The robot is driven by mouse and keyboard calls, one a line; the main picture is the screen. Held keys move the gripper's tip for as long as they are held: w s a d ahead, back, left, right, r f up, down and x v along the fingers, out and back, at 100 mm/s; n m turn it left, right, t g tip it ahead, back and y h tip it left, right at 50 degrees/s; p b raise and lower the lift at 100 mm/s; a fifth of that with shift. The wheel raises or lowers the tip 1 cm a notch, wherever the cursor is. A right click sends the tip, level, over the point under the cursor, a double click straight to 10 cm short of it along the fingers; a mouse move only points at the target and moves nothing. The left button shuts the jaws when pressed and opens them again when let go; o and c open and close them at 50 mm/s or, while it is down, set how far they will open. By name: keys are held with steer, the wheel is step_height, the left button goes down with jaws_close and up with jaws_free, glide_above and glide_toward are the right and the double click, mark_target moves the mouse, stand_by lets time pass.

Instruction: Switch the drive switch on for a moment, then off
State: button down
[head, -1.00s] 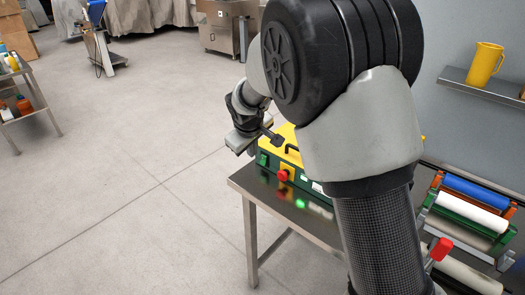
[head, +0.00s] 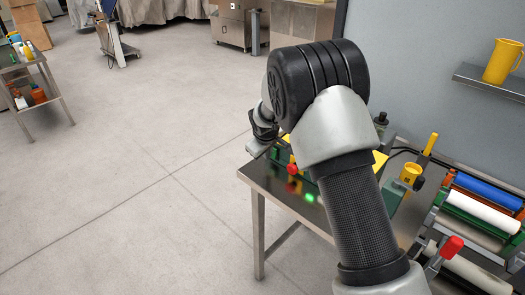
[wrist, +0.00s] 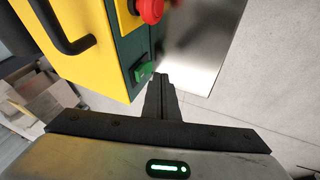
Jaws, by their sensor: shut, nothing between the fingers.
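The machine is a yellow and green box (wrist: 120,55) on a metal table. In the wrist view its green front panel carries a red mushroom button (wrist: 150,10) and a small green switch (wrist: 145,72). I cannot tell whether the switch is on or off. My gripper (wrist: 163,82) is shut and empty, its fingertips close to the green switch; whether they touch it is unclear. In the head view my gripper (head: 254,149) is at the table's left end, and my arm hides most of the machine. The red button (head: 293,169) shows there.
The metal table (head: 262,180) has a bare front edge with a green light reflected on it. A roller machine (head: 475,210) stands to the right, and a yellow jug (head: 502,62) sits on a wall shelf. The floor at left is open.

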steer(key=shift+w+d+f, duration=0.35)
steer(key=shift+w+d, duration=0.2)
steer(key=shift+w, duration=0.15)
steer(key=shift+f+b, duration=0.55)
steer(key=shift+b, duration=0.7)
steer(key=shift+r+h, duration=0.3)
steer(key=shift+r, duration=0.1)
steer(key=shift+w+d, duration=0.1)
steer(key=shift+r+p, duration=0.55)
steer(key=shift+r, duration=0.3)
